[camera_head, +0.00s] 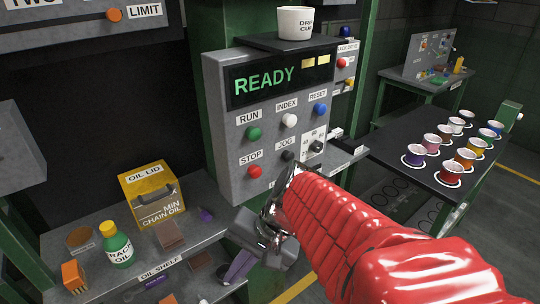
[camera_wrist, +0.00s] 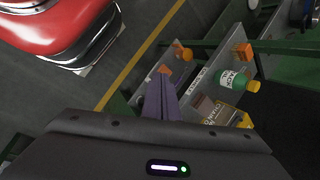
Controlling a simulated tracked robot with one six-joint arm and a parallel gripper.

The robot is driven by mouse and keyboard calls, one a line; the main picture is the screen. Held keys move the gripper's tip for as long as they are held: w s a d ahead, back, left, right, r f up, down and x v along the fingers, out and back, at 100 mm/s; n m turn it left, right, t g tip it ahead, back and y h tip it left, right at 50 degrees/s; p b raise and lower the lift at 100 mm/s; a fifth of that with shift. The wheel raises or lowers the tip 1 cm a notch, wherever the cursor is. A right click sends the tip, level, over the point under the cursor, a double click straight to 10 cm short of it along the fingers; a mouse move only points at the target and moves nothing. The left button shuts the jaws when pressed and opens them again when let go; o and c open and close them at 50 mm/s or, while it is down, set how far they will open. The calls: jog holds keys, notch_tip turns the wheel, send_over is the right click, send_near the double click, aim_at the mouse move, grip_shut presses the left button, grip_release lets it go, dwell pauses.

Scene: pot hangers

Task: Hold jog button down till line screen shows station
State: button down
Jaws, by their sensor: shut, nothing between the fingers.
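The grey control panel (camera_head: 233,190) carries the line screen (camera_head: 283,78), which reads READY in green with yellow blocks at its right. The black jog button (camera_head: 288,156) sits under the JOG label, right of the red stop button (camera_head: 254,171). My red arm reaches in from the lower right. My gripper (camera_head: 232,279) hangs below the panel, apart from the jog button, and points down toward the oil shelf. In the wrist view its purple-grey fingers (camera_wrist: 160,80) are together and empty.
The green run (camera_head: 254,133), white index (camera_head: 290,120) and blue reset (camera_head: 320,109) buttons sit above. A dark selector knob (camera_head: 317,146) is right of jog. The oil shelf (camera_head: 200,232) holds a green bottle (camera_head: 117,245) and yellow oil box (camera_head: 154,195). A table (camera_head: 405,180) of cups stands right.

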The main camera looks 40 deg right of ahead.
aim_at(291, 160)
jog(key=w+d+r+m+t+y, duration=0.1)
jog(key=w+d+m+t+y, duration=0.2)
jog(key=d+m, duration=0.35)
jog(key=w+d+r+m+t, duration=0.1)
jog(key=w+d+m+t, duration=0.3)
jog(key=m, duration=0.3)
jog(key=s+d+r+m+t+h, duration=0.1)
jog(key=s+d+m+t+h, duration=0.1)
jog(key=d+m, duration=0.4)
jog(key=s+d+r+m+t+h, duration=0.1)
jog(key=s+d+m+t+h, duration=0.2)
jog(key=d, duration=1.1)
jog(key=m+t+h, duration=0.2)
jog(key=t, duration=0.1)
jog(key=shift+d+r+m, duration=0.15)
jog(key=shift+d+m, duration=0.15)
jog(key=shift+m, duration=0.05)
jog(key=shift+w+a, duration=0.15)
jog(key=shift+w, duration=3.35)
jog(key=shift+w+a, duration=0.1)
jog(key=shift+w, duration=3.35)
